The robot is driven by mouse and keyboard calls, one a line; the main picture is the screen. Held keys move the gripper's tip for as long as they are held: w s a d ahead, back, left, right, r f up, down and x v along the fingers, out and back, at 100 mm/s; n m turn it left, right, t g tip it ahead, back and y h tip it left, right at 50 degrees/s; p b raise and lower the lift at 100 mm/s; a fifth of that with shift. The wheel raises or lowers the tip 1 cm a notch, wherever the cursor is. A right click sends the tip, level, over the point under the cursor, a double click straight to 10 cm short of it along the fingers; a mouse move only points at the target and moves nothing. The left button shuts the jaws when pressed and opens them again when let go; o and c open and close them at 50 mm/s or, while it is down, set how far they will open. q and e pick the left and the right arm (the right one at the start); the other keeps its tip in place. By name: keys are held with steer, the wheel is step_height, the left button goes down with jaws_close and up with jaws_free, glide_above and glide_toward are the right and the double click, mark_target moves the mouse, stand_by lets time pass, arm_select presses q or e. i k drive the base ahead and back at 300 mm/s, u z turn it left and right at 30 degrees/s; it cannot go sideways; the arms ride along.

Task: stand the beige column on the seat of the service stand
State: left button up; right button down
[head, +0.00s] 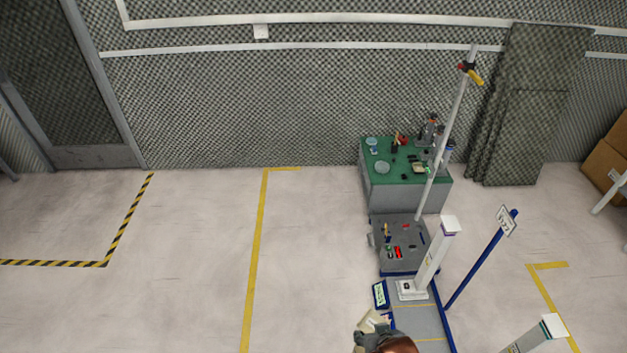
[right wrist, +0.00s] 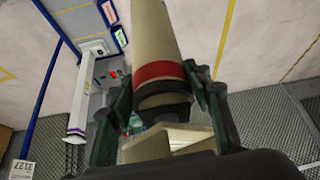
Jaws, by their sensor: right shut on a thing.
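The beige column (right wrist: 157,35) has a red band and a dark lower end in the right wrist view. My right gripper (right wrist: 160,85) is shut on it near the band, with a green finger on each side. In the head view my right gripper (head: 375,336) is at the bottom edge, beside the blue-edged grey service stand (head: 418,322); a small beige part (head: 370,321) shows at it, the rest hidden. The stand carries yellow lines and a white column on a square base; I cannot tell which part is the seat. My left gripper is not in view.
The white column (head: 436,257) stands upright on the stand. A grey bench part (head: 400,232) and a green-topped cabinet (head: 383,152) with small items stand behind. Another white post (head: 535,338) is lower right. Floor at left is clear.

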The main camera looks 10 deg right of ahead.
mark_target(408, 239)
steer(key=u, duration=0.05)
steer(key=i, duration=1.15)
steer(key=z, duration=0.35)
steer(key=i, duration=1.1)
steer(key=z, duration=0.5)
steer(key=i, duration=0.75)
steer(key=z, duration=0.3)
